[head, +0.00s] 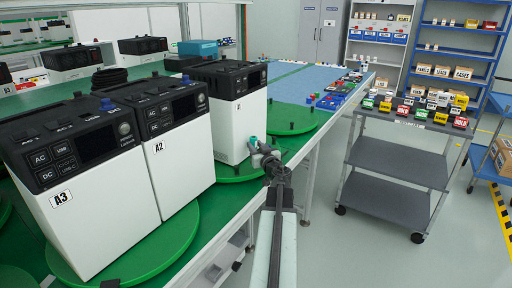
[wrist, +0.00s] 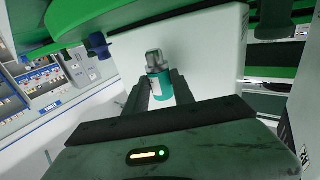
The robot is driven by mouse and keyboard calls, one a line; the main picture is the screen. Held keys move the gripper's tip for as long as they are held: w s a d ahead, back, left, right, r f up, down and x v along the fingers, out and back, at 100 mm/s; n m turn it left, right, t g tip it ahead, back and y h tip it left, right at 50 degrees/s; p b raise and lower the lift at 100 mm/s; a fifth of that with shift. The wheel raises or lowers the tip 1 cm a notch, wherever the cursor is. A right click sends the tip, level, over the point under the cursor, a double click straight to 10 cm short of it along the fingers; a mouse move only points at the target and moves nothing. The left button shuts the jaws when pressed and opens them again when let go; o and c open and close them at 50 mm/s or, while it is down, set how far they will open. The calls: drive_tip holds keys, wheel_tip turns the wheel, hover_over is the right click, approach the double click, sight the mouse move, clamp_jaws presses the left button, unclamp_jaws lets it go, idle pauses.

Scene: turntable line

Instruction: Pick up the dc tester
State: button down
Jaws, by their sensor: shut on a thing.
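The dc tester, a small teal cylinder with a grey metal end (wrist: 157,82), sits between the two dark fingers of my gripper (wrist: 160,92) in the wrist view. The fingers are shut on its sides. In the head view my gripper (head: 262,153) is at the right side of the farther white power unit (head: 232,128), with the teal dc tester (head: 254,141) at its tip. The metal end points toward the unit's white face (wrist: 205,50). I cannot tell whether it touches that face.
Units A2 (head: 172,178) and A3 (head: 92,222) stand on a green turntable (head: 185,235) at left. An empty green turntable (head: 300,120) lies beyond my gripper. A grey cart (head: 395,155) with coloured blocks stands at right. Floor between bench and cart is clear.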

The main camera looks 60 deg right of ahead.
wheel_tip(320, 180, up, 4)
drive_tip(key=shift+f+p, duration=0.25)
drive_tip(key=shift+p, duration=0.85)
drive_tip(key=s, duration=2)
wheel_tip(320, 180, up, 18)
drive_tip(key=p, duration=1.7)
drive_tip(key=shift+w+f, duration=0.2)
drive_tip(key=shift+f, duration=0.05)
